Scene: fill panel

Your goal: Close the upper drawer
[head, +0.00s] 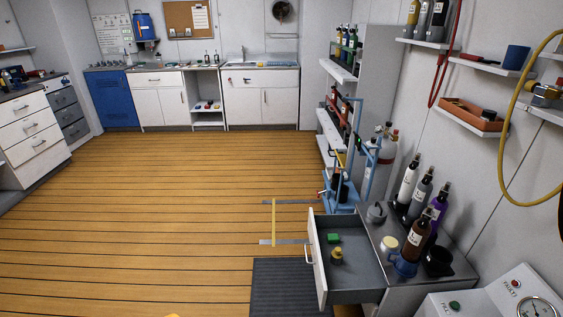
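The open drawer (358,281) sticks out to the left from a low grey-topped cabinet (463,268) at the bottom right. Its white front (318,262) faces left and carries a pale bar handle (309,248). A green block (333,238) and a small yellow-and-dark fitting (337,256) lie inside the drawer. The lower part of the cabinet is cut off by the frame, so I cannot see any drawer below. Neither of my grippers can be made out in the head view.
Several gas cylinders (419,236) and a dark cup (438,262) stand on the cabinet top. A blue cylinder trolley (343,205) stands behind it. A dark mat (290,285) lies before the drawer. The wooden floor (170,200) to the left is clear.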

